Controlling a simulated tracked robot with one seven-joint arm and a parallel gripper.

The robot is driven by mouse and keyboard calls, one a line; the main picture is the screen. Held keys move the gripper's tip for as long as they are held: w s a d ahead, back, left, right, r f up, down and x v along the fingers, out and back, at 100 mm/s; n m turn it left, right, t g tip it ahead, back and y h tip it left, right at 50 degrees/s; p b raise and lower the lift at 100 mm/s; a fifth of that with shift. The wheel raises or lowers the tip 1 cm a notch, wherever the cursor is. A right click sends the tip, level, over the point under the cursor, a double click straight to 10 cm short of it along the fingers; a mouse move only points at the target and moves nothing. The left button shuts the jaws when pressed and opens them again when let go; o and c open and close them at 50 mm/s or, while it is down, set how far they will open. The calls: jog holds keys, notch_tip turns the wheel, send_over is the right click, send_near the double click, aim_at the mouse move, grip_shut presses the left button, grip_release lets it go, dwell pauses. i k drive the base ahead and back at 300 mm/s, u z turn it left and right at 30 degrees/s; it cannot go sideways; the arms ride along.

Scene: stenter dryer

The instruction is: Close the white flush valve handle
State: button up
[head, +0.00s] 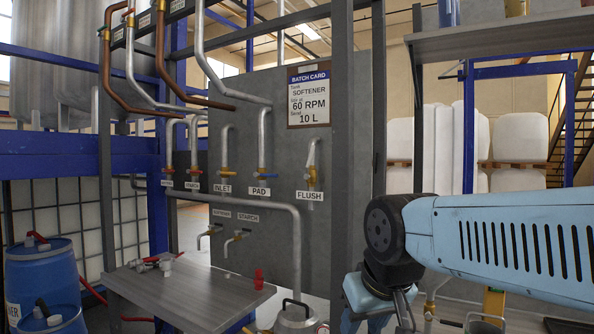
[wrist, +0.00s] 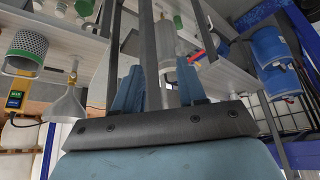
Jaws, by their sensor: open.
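The flush valve (head: 311,177) is on the grey panel above the FLUSH label (head: 310,196), at the right end of the upper valve row. Its body is brass-coloured under a short grey pipe; its white handle is too small to make out clearly. My gripper (wrist: 160,88) is open and empty in the wrist view, its two blue fingers apart. In the head view my gripper is low, right of and below the flush valve, well apart from it. The wrist view does not show the flush valve.
The PAD valve (head: 263,175) with a blue handle and the INLET valve (head: 223,175) with a yellow handle sit left of it. A dark upright post (head: 342,120) stands just right of the flush valve.

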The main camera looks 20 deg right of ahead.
aim_at(310, 162)
jog(key=z, duration=1.4)
jog(key=k, duration=0.95)
jog(key=u, duration=1)
jog(key=i, duration=0.5)
jog(key=u, duration=0.05)
